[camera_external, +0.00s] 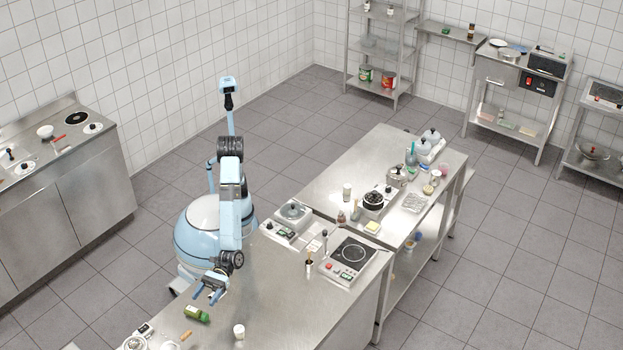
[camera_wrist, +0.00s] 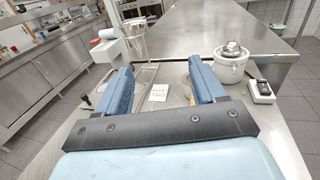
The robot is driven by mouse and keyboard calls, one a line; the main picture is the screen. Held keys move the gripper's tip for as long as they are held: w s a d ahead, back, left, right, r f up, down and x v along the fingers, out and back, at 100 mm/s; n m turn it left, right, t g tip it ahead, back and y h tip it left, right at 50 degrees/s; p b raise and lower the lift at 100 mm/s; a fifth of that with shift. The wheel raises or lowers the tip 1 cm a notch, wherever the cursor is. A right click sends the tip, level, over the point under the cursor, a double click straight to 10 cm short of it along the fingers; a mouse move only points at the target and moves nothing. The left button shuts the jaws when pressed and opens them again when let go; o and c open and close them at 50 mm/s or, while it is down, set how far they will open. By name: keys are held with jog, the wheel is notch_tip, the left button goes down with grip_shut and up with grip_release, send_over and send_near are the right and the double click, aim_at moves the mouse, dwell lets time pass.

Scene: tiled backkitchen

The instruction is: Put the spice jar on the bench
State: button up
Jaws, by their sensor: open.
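My gripper (camera_external: 208,291) is open and empty above the near end of the steel bench (camera_external: 265,305). In the wrist view its two blue fingers (camera_wrist: 160,88) stand wide apart with nothing between them. I cannot tell for sure which item is the spice jar. Small jar-like things are a brownish one (camera_external: 341,216) on the far bench section and a dark-topped one (camera_external: 471,31) on the wall shelf. A green container (camera_external: 197,314) lies on the bench just below my gripper in the external view, apart from the fingers.
A white cup (camera_external: 239,331) stands near the green container. The middle of the near bench is clear. In the wrist view a white pot (camera_wrist: 230,66) stands beyond the right finger.

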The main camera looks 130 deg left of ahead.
notch_tip(320, 180, up, 6)
jog(key=r, duration=0.1)
jog(key=w+a+n+t+y, duration=0.3)
jog(key=w+a+t, duration=0.3)
jog(key=w+a, duration=1.3)
jog(key=shift+a+f+n, duration=0.35)
jog(key=shift+f+n, duration=0.05)
jog(key=shift+n, duration=0.3)
jog(key=s+a+r+m+g+y, duration=0.1)
jog(key=s+a+r+m+g, duration=0.25)
jog(key=s+a+m, duration=0.45)
jog(key=s+a+r+m+g+y, duration=0.1)
jog(key=s+a+r+m+g, duration=0.35)
jog(key=s, duration=0.55)
jog(key=s+a+f+m+t+y, duration=0.1)
jog(key=s+a+f+m+y, duration=0.1)
jog(key=s+a+m+y, duration=0.2)
jog(key=s+a+f+m+t+y, duration=0.1)
jog(key=s+a+m+y, duration=0.3)
jog(key=s+a, duration=0.7)
jog(key=s+a+f+m+t+y, duration=0.1)
jog(key=s+a+f+m+y, duration=0.3)
jog(key=a, duration=1.2)
jog(key=s, duration=0.4)
jog(key=shift+s+a+m, duration=0.15)
jog(key=shift+a+m, duration=0.05)
jog(key=shift+m, duration=0.15)
jog(key=shift+o, duration=0.5)
